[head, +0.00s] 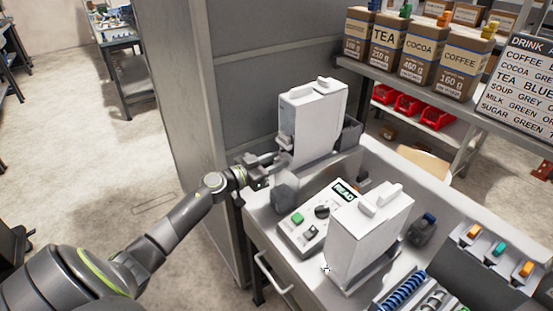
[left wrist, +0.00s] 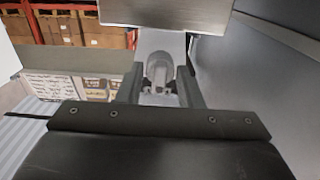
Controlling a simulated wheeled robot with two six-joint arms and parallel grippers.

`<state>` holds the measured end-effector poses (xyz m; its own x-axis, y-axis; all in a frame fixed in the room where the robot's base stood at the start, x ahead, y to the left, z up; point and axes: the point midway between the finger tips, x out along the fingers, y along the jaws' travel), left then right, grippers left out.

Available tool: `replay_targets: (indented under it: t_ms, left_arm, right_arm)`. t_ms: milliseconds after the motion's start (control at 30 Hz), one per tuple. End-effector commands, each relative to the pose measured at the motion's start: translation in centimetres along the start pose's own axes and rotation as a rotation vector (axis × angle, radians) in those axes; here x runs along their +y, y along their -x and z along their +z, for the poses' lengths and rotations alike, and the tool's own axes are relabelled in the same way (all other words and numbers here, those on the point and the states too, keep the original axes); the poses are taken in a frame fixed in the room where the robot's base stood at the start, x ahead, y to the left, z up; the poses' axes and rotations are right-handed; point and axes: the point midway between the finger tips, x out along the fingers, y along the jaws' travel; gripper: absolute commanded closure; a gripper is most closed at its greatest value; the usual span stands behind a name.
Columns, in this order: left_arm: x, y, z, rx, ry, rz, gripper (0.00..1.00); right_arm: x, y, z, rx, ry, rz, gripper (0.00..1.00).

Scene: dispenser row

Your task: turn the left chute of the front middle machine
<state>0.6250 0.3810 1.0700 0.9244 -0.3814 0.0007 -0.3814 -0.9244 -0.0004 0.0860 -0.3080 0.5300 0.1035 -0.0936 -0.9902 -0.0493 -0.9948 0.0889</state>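Two white box-shaped machines stand on the counter: one farther back (head: 312,125) and one nearer (head: 368,235), beside a control panel (head: 305,225) with a lit sign. I cannot tell for sure which is the front middle one. My left gripper (head: 277,168) is at the lower left side of the farther machine, just above a dark grey rounded block (head: 285,198). In the left wrist view, my left gripper's fingers (left wrist: 160,88) are apart. A grey rounded piece (left wrist: 160,70), possibly a chute, shows between or just beyond them, under a pale box edge; contact is unclear. My right gripper is out of view.
A grey partition wall (head: 240,85) stands close behind the left gripper. A shelf at the back right holds cardboard boxes (head: 408,55) and red bins (head: 408,105). Coloured levers (head: 500,250) are at the right. Open floor (head: 100,190) lies left of the counter.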

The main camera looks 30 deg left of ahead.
Motion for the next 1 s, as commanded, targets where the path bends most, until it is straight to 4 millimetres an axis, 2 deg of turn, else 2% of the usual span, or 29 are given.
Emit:
replay_targets:
  t_ms: [333, 567, 833, 1000]
  left_arm:
    - [0.04, -0.46, 0.05, -0.001, 0.0, 0.001, 0.67]
    - [0.03, -0.44, 0.03, -0.001, 0.0, 0.001, 0.96]
    - [0.04, -0.43, -0.02, -0.001, -0.025, 0.0, 0.96]
    - [0.07, -0.43, -0.09, -0.001, -0.098, 0.0, 0.96]
  right_arm:
    - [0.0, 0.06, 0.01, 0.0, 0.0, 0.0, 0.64]
    - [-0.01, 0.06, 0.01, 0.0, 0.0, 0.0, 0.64]
    - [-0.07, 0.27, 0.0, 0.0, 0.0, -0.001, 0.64]
    - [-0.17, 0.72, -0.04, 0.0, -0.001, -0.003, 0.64]
